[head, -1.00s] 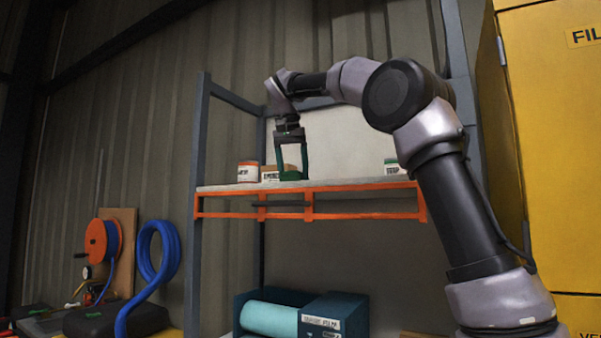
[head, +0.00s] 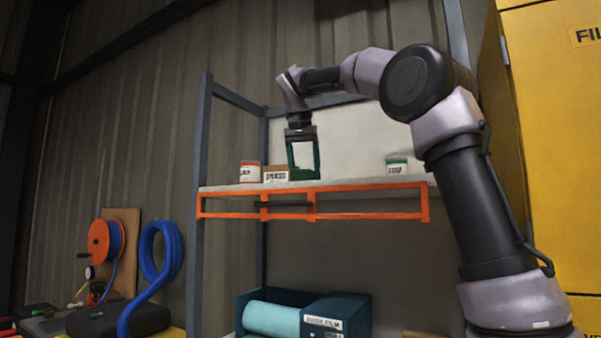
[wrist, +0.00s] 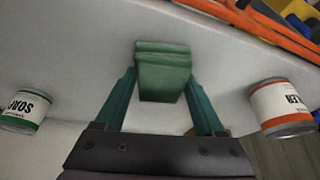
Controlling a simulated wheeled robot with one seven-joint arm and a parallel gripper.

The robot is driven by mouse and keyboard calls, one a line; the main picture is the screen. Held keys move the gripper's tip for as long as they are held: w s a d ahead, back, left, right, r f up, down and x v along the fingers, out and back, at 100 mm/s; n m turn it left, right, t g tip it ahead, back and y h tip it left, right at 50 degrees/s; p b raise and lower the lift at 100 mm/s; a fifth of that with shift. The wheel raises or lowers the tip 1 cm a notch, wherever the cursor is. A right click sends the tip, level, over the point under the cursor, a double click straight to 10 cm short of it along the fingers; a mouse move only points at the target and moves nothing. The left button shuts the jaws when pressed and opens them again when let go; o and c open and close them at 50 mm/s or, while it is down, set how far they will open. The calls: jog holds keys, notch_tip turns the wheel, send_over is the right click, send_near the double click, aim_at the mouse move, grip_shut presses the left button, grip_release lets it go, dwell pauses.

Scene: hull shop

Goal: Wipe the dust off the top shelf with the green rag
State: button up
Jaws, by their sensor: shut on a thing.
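The green rag (wrist: 163,78) is a folded block between the fingertips of my gripper (wrist: 161,72) in the wrist view. My gripper is shut on it, fingers pointing down. In the head view, my gripper (head: 303,173) is low over the top shelf (head: 365,185), with the rag (head: 303,175) at the shelf surface; whether it presses on the surface I cannot tell. The shelf top is pale grey in the wrist view (wrist: 85,45). I cannot make out separate dust on it.
A green-and-white can (head: 397,167) stands to the right. An orange rail (head: 340,216) runs along the shelf front. The shelf between gripper and green can is clear.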

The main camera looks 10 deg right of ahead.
jog(key=shift+s+d+f, duration=0.1)
jog(key=shift+s+d, duration=0.65)
jog(key=shift+d, duration=0.3)
jog(key=shift+s+d+f, duration=0.1)
jog(key=shift+s+d, duration=0.65)
jog(key=shift+d, duration=0.25)
jog(key=shift+s+d+f, duration=0.1)
jog(key=shift+s+d, duration=0.65)
jog(key=shift+d, duration=0.3)
jog(key=shift+r, duration=3.1)
jog(key=shift+r, duration=1.5)
